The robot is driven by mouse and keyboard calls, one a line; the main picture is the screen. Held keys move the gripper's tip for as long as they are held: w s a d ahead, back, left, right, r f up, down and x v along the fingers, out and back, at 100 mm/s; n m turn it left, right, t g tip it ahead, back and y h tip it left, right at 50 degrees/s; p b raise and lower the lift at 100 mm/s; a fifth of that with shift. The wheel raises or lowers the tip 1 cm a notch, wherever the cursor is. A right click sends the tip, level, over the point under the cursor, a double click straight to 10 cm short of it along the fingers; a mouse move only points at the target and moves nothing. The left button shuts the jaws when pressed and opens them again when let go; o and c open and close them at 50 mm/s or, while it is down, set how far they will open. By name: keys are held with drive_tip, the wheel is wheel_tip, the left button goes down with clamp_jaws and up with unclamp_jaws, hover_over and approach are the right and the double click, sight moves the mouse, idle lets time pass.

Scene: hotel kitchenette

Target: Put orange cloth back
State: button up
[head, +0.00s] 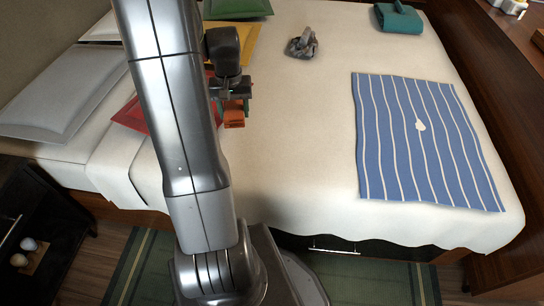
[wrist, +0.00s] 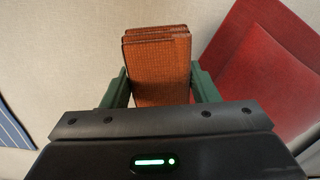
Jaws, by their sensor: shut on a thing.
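The orange cloth (head: 234,119) is folded into a small block, and its stacked layers show in the wrist view (wrist: 158,68). My gripper (head: 233,106) is shut on it, with one green finger on each side of the cloth. In the head view they are over the left part of the bed, to the right of the red cushion. Part of the cloth is hidden by my gripper. I cannot tell whether the cloth touches the bed.
The red cushion (wrist: 262,75) lies close by on the right in the wrist view. A striped blue cloth (head: 425,140) with a small white item lies on the bed's right. A grey crumpled thing (head: 302,43) and a folded teal cloth (head: 398,17) lie farther back. The bed's middle (head: 300,130) is clear.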

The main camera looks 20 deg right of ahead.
sight(269, 153)
drive_tip(key=s+d+f+m+b, duration=0.1)
drive_tip(key=s+d+m+b, duration=0.1)
drive_tip(key=s+d, duration=0.6)
drive_tip(key=shift+m, duration=0.3)
drive_tip(key=f, duration=0.3)
drive_tip(key=f+b, duration=0.1)
drive_tip(key=f, duration=0.2)
drive_tip(key=f+b, duration=0.1)
drive_tip(key=f, duration=0.2)
drive_tip(key=shift+s+a+f, duration=0.3)
drive_tip(key=shift+a, duration=0.05)
drive_tip(key=shift+f+b, duration=0.2)
drive_tip(key=shift+b, duration=0.2)
drive_tip(key=o, duration=1)
drive_tip(key=shift+o, duration=0.2)
drive_tip(key=shift+r, duration=0.1)
